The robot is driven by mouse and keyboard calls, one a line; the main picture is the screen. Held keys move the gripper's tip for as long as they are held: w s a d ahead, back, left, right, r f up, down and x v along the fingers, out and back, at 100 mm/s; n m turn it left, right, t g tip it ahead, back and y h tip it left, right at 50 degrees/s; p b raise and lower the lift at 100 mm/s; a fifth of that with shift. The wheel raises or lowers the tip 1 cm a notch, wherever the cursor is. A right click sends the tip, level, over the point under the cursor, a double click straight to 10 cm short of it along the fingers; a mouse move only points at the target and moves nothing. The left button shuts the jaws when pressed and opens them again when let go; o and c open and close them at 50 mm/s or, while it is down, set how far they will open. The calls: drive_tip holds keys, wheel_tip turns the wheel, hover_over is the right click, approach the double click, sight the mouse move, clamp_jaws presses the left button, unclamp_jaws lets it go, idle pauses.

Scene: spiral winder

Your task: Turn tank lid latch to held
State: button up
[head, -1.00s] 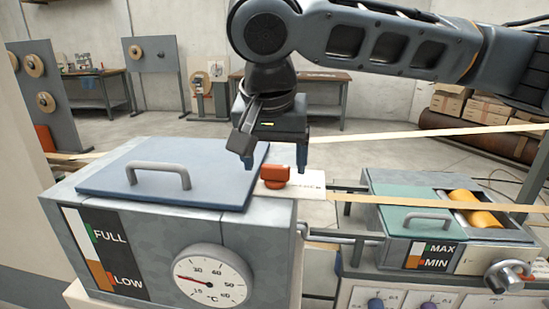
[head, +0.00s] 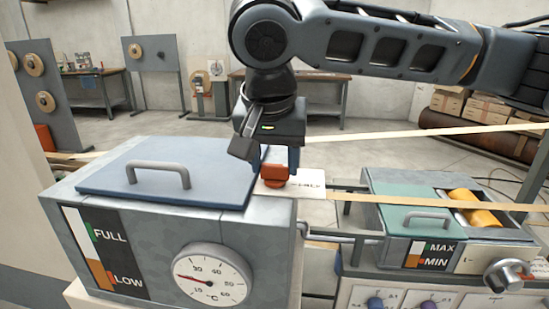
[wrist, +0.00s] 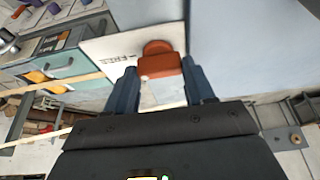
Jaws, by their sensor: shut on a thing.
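The tank lid latch is a small red-orange knob (head: 273,175) on a white label plate (head: 309,186) at the right edge of the tank top. My gripper (head: 275,162) points down at it and is shut on it, one finger on each side. In the wrist view the latch (wrist: 158,65) shows between the two blue-grey fingertips (wrist: 162,80). The plate's lettering is partly hidden and too small to read surely. The blue-grey tank lid (head: 190,175) with its grey handle lies flat beside the latch.
The tank front has a FULL/LOW gauge (head: 103,250) and a round dial (head: 213,279). A second unit with a green lid (head: 410,217) and yellow roller (head: 470,206) stands to the right. Pale strips (head: 430,132) run across behind and beside the arm.

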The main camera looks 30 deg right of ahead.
drive_tip(key=shift+n, duration=0.4)
drive_tip(key=n+y+p, duration=0.1)
drive_tip(key=n, duration=0.2)
drive_tip(key=shift+d+n+t+y, duration=0.1)
drive_tip(key=shift+n+t+y, duration=0.2)
drive_tip(key=shift+n+y, duration=0.1)
drive_tip(key=n+y+p, duration=0.1)
drive_tip(key=n, duration=0.3)
drive_tip(key=shift+d+y, duration=0.15)
drive_tip(key=shift+y, duration=0.25)
drive_tip(key=n, duration=0.2)
drive_tip(key=n+y+p, duration=0.1)
drive_tip(key=n, duration=0.2)
drive_tip(key=shift+d+g+y, duration=0.1)
drive_tip(key=shift+g+y, duration=0.2)
drive_tip(key=shift+g, duration=0.1)
drive_tip(key=n+g+y+p, duration=0.1)
drive_tip(key=n, duration=0.3)
drive_tip(key=shift+w+d, duration=0.1)
drive_tip(key=shift+n, duration=0.3)
drive_tip(key=o, duration=1)
drive_tip(key=shift+o, duration=0.2)
drive_tip(key=shift+r, duration=0.1)
